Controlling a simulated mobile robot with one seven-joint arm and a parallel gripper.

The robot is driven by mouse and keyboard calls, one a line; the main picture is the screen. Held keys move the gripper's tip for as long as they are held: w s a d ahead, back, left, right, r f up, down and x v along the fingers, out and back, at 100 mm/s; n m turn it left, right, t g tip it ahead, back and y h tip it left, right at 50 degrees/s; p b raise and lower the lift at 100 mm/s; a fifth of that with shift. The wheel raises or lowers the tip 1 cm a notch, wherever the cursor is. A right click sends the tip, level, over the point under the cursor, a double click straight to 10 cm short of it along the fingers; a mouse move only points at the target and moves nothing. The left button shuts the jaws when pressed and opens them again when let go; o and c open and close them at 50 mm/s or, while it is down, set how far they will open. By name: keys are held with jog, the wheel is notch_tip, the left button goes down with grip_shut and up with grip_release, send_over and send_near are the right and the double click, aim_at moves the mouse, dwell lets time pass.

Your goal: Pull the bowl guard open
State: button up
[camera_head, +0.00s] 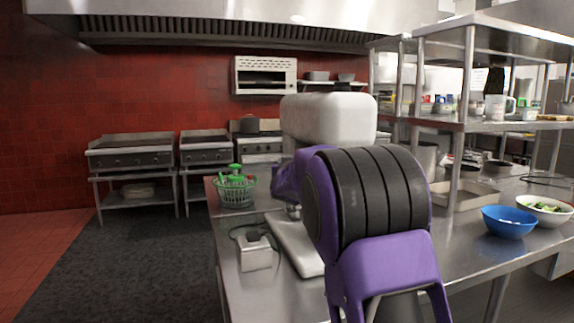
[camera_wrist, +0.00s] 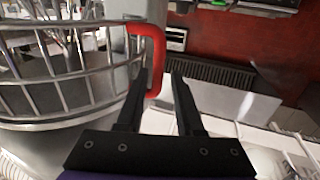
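The bowl guard (camera_wrist: 75,92), a curved cage of metal bars, fills the left of the wrist view above the rim of a round metal bowl. A red handle (camera_wrist: 157,50) is at its right end, bent down toward my gripper (camera_wrist: 160,75). My gripper is open, its two black fingers apart with the lower end of the red handle showing between them. I cannot tell whether either finger touches it. In the head view the white mixer head (camera_head: 330,115) stands behind my purple and black arm, which hides the guard, the handle and my gripper.
The mixer stands on a steel table (camera_head: 235,293). A green basket (camera_head: 235,190) is left of it, near the table edge. A blue bowl (camera_head: 508,222) and a white bowl (camera_head: 545,210) are at the right, below a steel shelf (camera_head: 500,126). The dark floor mat (camera_head: 150,270) is clear.

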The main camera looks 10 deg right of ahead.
jog(key=shift+s+d+r, duration=0.1)
jog(key=shift+d+r, duration=0.2)
jog(key=shift+r, duration=0.25)
jog(key=v, duration=1.7)
jog(key=shift+a+f, duration=0.35)
jog(key=shift+f, duration=0.1)
jog(key=shift+s, duration=0.15)
